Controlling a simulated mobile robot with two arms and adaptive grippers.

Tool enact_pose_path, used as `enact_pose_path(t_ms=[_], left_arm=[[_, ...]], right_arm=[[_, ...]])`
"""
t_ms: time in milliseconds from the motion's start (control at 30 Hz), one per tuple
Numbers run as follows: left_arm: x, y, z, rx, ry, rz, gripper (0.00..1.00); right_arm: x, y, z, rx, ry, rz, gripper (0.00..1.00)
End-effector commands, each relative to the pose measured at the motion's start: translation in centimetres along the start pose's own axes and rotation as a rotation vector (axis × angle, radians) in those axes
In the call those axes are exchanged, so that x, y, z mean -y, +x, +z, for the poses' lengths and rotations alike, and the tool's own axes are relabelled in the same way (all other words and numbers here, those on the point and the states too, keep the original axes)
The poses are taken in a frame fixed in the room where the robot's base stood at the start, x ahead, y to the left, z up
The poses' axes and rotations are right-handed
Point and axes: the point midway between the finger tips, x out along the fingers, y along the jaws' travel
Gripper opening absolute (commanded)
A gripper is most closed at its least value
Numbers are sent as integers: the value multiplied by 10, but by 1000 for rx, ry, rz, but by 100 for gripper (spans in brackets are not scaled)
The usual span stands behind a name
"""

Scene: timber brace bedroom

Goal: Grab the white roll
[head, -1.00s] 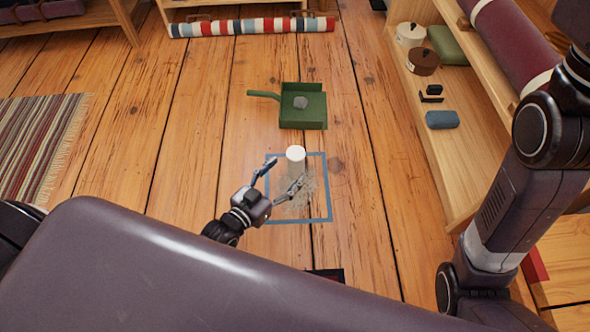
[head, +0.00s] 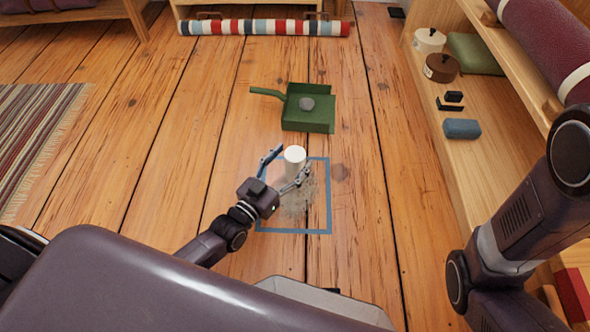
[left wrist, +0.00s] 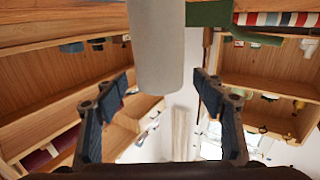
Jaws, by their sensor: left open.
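The white roll (head: 294,158) stands upright on the wooden floor, at the upper part of a blue-grey square outline (head: 329,200). My left gripper (head: 283,170) is open, with one finger on the left of the roll and one on its right. In the left wrist view the roll (left wrist: 157,50) comes down from the top edge, between and beyond the two open fingers (left wrist: 158,108). I cannot tell whether a finger touches it. My right arm shows at the right of the head view, but its gripper is out of view.
A green dustpan (head: 308,118) with a grey lump in it lies just beyond the roll. A striped rolled textile (head: 265,27) lies at the back. A wooden shelf (head: 480,150) with pots stands at the right. A striped rug (head: 40,140) lies at the left.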

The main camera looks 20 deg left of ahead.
Motion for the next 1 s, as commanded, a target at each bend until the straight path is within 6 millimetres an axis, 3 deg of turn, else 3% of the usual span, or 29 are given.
enact_pose_path(t_ms=[33, 200, 467, 900, 1000], left_arm=[[0, 8, 4, -4, -1, -1, 63], [0, 20, 2, 0, 0, 0, 63], [0, 21, 0, 0, 0, 0, 63], [0, 21, 0, 1, 0, 0, 16], [0, 21, -1, -1, 0, 0, 14]], right_arm=[[2, -9, -3, 0, 0, 0, 40], [3, -15, -5, 0, 0, 0, 40], [3, -14, -5, 0, 0, -1, 40], [3, -14, -5, 1, 0, -1, 40], [3, -14, -5, 1, 0, -1, 40]])
